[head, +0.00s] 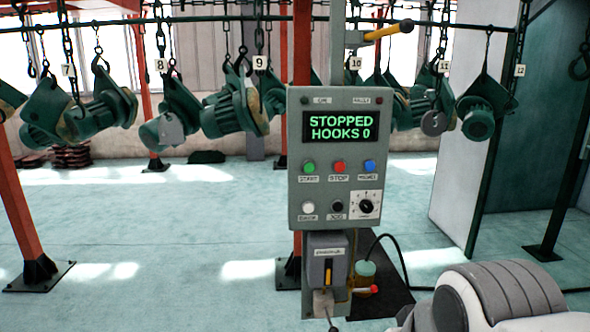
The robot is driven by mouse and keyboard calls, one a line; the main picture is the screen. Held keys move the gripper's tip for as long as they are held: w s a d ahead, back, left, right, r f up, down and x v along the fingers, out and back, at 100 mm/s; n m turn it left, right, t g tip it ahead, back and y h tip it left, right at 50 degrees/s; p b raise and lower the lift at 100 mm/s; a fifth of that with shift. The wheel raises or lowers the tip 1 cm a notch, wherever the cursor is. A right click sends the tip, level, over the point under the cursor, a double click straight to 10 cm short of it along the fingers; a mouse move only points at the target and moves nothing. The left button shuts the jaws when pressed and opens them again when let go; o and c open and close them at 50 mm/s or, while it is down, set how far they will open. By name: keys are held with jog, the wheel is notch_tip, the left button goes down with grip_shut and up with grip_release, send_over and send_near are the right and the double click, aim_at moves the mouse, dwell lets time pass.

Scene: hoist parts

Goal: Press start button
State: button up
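A grey control panel (295,205) stands upright on a post in the middle of the head view. The green start button (309,166) is at the upper left of its button rows, above a label reading START. The red stop button (339,166) and a blue button (370,165) sit to its right. The display (338,126) reads STOPPED, HOOKS 0. Part of my arm shows at the lower right, apart from the panel. My gripper is not visible. Nothing covers the start button.
A white button (308,207), a black button (338,206) and a rotary knob (367,206) form the lower row. A yellow-handled lever (388,31) juts out above the panel. Green hoist parts (235,110) hang on chains behind.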

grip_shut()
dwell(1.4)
